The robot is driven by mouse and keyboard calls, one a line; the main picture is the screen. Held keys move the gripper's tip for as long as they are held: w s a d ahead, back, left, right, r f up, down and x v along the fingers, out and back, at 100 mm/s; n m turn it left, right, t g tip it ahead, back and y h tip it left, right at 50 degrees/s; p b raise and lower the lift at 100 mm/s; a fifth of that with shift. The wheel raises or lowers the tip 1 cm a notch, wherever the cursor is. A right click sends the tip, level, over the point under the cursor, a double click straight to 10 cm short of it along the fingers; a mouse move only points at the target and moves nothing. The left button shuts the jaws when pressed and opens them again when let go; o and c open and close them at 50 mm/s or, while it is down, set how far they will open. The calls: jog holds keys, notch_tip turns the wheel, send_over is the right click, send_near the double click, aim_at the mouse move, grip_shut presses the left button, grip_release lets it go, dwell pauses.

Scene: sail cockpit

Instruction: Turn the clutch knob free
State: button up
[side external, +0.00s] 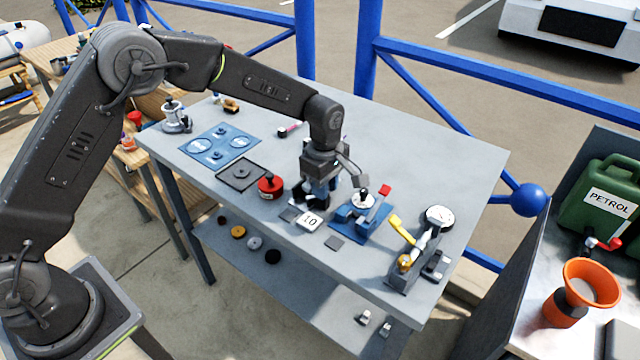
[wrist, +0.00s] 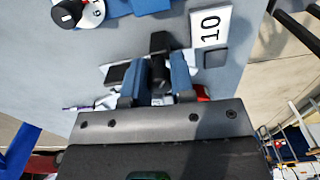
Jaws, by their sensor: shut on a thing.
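My gripper (side external: 318,193) points down over the grey table, left of a blue fixture (side external: 347,222). In the wrist view its two blue fingers (wrist: 161,82) are shut on a small dark piece (wrist: 160,43), which shows between and beyond them. The fingers hide much of this piece, and I cannot tell whether it rests on the table. I cannot tell which knob is the clutch knob.
A white tile marked 10 (side external: 310,221) lies close to my gripper. A red round piece (side external: 270,186) stands to the left. A red-tipped lever (side external: 384,191), a yellow lever (side external: 400,229) and a round gauge (side external: 439,215) are to the right. The table's back right is clear.

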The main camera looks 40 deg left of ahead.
jog(key=shift+n, duration=0.9)
jog(key=n, duration=0.4)
jog(key=shift+r, duration=0.1)
jog(key=o, duration=0.5)
jog(key=shift+r, duration=3.4)
